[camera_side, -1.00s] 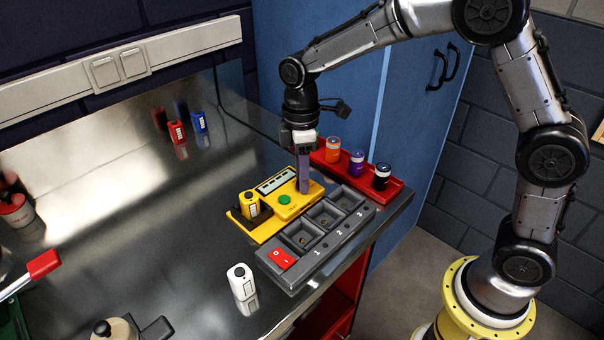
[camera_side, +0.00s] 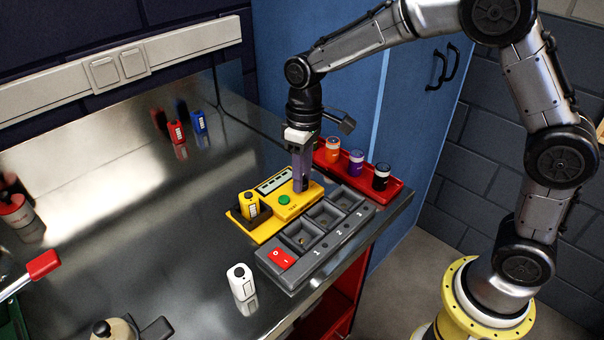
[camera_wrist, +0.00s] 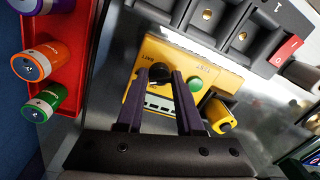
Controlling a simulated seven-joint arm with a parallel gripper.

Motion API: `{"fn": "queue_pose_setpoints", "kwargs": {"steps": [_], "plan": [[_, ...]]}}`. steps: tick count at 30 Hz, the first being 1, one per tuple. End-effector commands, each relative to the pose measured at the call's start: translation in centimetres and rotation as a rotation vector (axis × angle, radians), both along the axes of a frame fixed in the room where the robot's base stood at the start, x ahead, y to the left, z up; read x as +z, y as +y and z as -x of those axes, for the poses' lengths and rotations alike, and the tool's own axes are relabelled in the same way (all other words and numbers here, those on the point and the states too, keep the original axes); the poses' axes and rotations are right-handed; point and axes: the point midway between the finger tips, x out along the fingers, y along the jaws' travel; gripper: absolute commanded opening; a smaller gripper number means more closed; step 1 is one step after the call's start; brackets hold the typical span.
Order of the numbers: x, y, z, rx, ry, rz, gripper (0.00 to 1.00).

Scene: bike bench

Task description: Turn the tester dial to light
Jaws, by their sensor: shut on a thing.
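The yellow tester (camera_side: 279,207) lies on the metal bench, with a small display, a green button (camera_side: 284,199) and a yellow battery-like block (camera_side: 250,205) at its left end. In the wrist view the tester (camera_wrist: 158,52) carries a round black dial (camera_wrist: 160,72) beside the green button. My gripper (camera_side: 303,187) points down at the tester's right end. In the wrist view its two dark purple fingers (camera_wrist: 160,75) stand either side of the dial, shut on it. The dial's pointer and its setting cannot be made out; in the side view the fingers hide the dial.
A grey tray (camera_side: 293,243) with numbered wells and a red switch lies in front of the tester. A white block (camera_side: 241,282) stands at the front. The bench to the left is mostly clear.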

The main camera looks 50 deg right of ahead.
Motion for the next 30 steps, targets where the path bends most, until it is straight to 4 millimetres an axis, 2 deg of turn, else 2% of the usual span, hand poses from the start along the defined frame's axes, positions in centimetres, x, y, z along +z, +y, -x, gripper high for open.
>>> {"fn": "queue_pose_setpoints", "kwargs": {"steps": [13,14,18,26,30], "plan": [[0.23,-0.25,-0.25,-0.013,-0.010,0.003,0.00],[0.23,-0.25,-0.25,-0.013,-0.010,0.003,0.38],[0.17,-0.19,-0.19,-0.011,-0.008,0.003,0.63],[0.08,-0.10,-0.07,-0.010,-0.003,0.001,0.64],[0.64,-0.10,-0.11,-0.010,-0.004,0.001,0.64]]}}
